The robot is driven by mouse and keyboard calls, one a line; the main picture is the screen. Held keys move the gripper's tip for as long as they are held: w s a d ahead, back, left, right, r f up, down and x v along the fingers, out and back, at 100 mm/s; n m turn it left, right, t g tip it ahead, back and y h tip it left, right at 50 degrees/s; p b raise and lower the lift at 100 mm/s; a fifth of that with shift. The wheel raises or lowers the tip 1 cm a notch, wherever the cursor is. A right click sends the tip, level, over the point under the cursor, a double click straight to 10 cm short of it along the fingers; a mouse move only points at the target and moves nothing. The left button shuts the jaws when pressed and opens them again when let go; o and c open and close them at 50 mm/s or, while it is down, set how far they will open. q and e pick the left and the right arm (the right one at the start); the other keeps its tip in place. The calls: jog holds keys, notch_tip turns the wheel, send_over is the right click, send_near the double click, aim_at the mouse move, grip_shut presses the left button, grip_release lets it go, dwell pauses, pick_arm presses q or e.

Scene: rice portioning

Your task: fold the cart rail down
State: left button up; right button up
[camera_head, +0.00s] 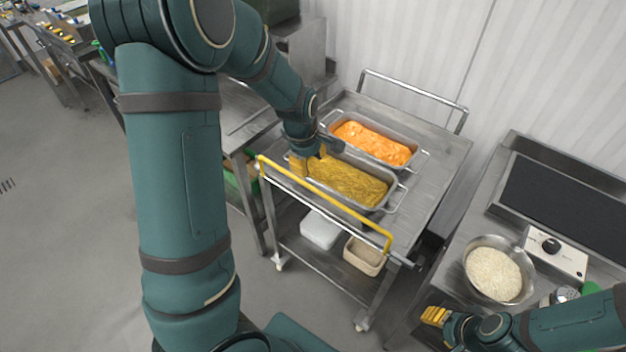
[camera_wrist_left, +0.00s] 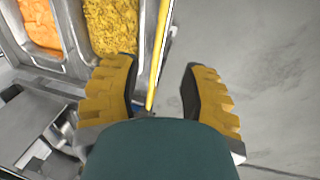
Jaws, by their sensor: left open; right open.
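The yellow cart rail (camera_head: 327,204) runs along the near side of the metal cart (camera_head: 428,200), raised above the cart's top edge. My left gripper (camera_head: 303,163) is at the rail's left end, over the corner of the near food pan. In the left wrist view the rail (camera_wrist_left: 159,50) passes between the two open yellow fingers of my left gripper (camera_wrist_left: 162,92), apart from both as far as I can tell. My right gripper (camera_head: 435,316) is open and empty at the lower right, away from the cart, beside the right-hand counter.
A pan of yellow food (camera_head: 345,180) and a pan of orange food (camera_head: 372,143) stand on the cart top. The lower shelf holds a white container (camera_head: 320,230) and a beige bin (camera_head: 364,256). A bowl of rice (camera_head: 493,273) stands on the right counter. The floor before the cart is clear.

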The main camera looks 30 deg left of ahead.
aim_at(316, 190)
pick_arm(q)
jog(key=f, duration=0.4)
jog(key=w+f, duration=0.1)
jog(key=f, duration=0.3)
jog(key=w+f, duration=0.1)
jog(key=f, duration=0.4)
jog(key=shift+w+d+f+b, duration=0.15)
jog(key=shift+w+b, duration=0.1)
jog(key=shift+b, duration=0.15)
grip_shut()
jog(key=shift+s, duration=0.1)
